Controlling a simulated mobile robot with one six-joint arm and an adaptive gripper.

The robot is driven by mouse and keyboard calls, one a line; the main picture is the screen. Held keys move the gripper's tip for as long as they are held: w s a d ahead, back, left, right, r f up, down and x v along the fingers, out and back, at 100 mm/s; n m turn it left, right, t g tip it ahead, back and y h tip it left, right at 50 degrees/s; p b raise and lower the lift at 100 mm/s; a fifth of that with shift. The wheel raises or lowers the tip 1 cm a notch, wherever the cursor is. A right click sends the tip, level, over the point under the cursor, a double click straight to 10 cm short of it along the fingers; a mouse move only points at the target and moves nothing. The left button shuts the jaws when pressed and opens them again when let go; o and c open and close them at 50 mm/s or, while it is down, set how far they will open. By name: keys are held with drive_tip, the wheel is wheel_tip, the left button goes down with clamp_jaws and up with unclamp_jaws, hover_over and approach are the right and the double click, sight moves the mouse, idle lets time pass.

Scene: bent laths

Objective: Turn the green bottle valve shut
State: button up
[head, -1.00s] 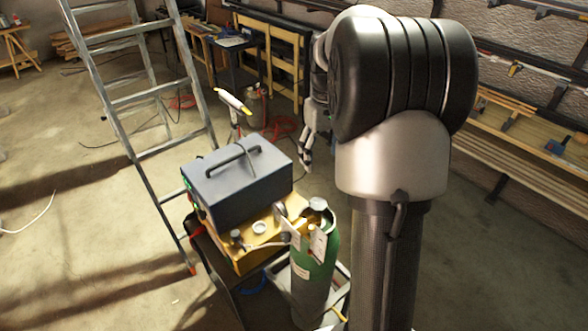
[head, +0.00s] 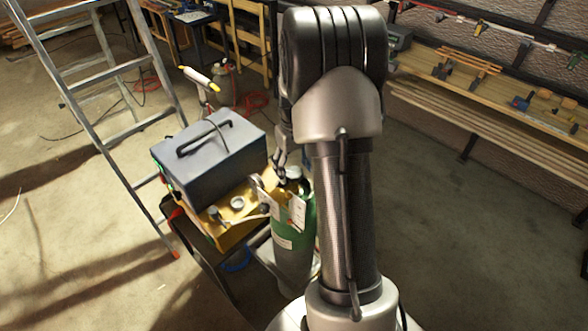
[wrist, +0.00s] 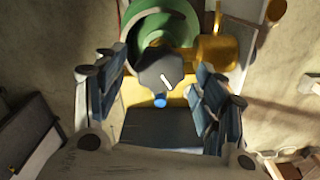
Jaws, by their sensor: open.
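The green bottle (head: 294,222) stands upright in a cart at the right end of the yellow unit in the head view. Its grey round valve knob (head: 294,173) is on top. In the wrist view the green bottle (wrist: 140,30) is at the top, and the valve knob (wrist: 150,70) with a white mark lies between the fingers in the picture. My gripper (head: 279,172) is open and empty, close to the knob. In the wrist view my gripper (wrist: 160,72) has one finger on each side of the knob. I cannot tell whether a finger touches it.
A grey case (head: 210,160) with a handle sits on the yellow unit (head: 232,228), left of the bottle. White tags (head: 297,212) hang at the bottle neck. A ladder (head: 110,70) stands at left. A wooden bench (head: 450,85) runs along the right wall. Open floor lies right.

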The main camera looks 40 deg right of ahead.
drive_tip(key=shift+f, duration=0.4)
drive_tip(key=shift+c, duration=0.3)
drive_tip(key=c, duration=1)
